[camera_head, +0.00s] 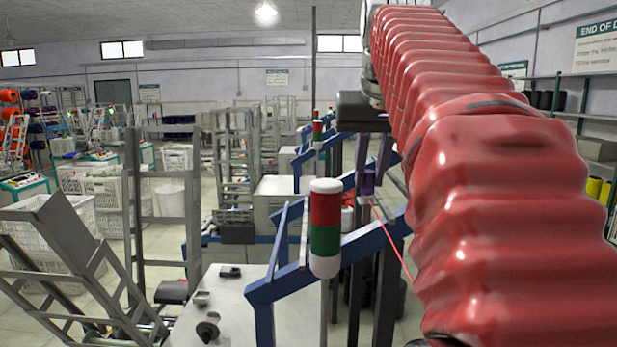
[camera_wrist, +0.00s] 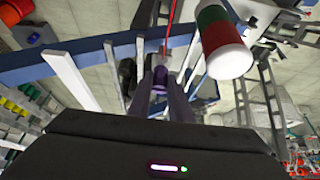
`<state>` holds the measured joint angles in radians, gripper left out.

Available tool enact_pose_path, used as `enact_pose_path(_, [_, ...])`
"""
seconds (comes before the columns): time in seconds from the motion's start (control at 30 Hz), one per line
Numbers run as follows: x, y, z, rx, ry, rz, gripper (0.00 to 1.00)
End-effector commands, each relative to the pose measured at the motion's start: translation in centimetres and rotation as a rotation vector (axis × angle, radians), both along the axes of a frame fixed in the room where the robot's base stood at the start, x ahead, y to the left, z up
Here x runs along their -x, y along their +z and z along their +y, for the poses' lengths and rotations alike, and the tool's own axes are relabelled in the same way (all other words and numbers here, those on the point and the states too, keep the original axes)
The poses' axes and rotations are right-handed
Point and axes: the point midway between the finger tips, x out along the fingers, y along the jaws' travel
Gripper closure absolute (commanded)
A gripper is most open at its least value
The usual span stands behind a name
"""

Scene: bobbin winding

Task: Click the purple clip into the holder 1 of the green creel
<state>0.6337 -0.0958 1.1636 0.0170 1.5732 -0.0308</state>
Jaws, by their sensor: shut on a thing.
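My gripper (camera_head: 371,178) is raised in the air right of the red, white and green signal post in the head view. Its fingers are shut on the small purple clip (camera_head: 368,187). The clip also shows between the fingertips in the wrist view (camera_wrist: 160,77). A thin red thread (camera_head: 390,234) runs from the clip down to the right in the head view and shows above the clip in the wrist view (camera_wrist: 171,28). I cannot make out the green creel or its holder 1 for sure in either view.
A blue machine frame (camera_head: 290,285) with the signal post (camera_head: 325,228) stands close by, below and left of my gripper. Its blue bar also crosses the wrist view (camera_wrist: 80,58). Grey metal racks (camera_head: 135,205) and white crates (camera_head: 90,190) stand at left. My red-sleeved arm covers much of the right side.

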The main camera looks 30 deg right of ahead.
Motion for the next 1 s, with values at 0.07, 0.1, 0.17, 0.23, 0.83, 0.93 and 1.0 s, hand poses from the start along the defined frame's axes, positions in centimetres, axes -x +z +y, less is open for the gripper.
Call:
enact_pose_path(0.07, [-0.1, 0.7, 0.0, 0.001, 0.0, -0.001, 1.0])
enact_pose_path(0.1, [0.0, 1.0, 0.0, 0.001, 0.0, -0.001, 1.0])
enact_pose_path(0.17, [-0.1, 1.6, 0.0, 0.0, 0.0, 0.0, 1.0])
enact_pose_path(0.23, [-0.1, 2.1, -0.1, 0.001, 0.0, -0.001, 1.0])
enact_pose_path(0.83, [0.0, 3.2, 0.0, -0.001, 0.0, 0.001, 1.0])
enact_pose_path(0.93, [0.0, 3.2, 0.0, -0.001, 0.0, 0.001, 1.0])
enact_pose_path(1.0, [0.0, 3.2, 0.0, -0.001, 0.0, 0.001, 1.0])
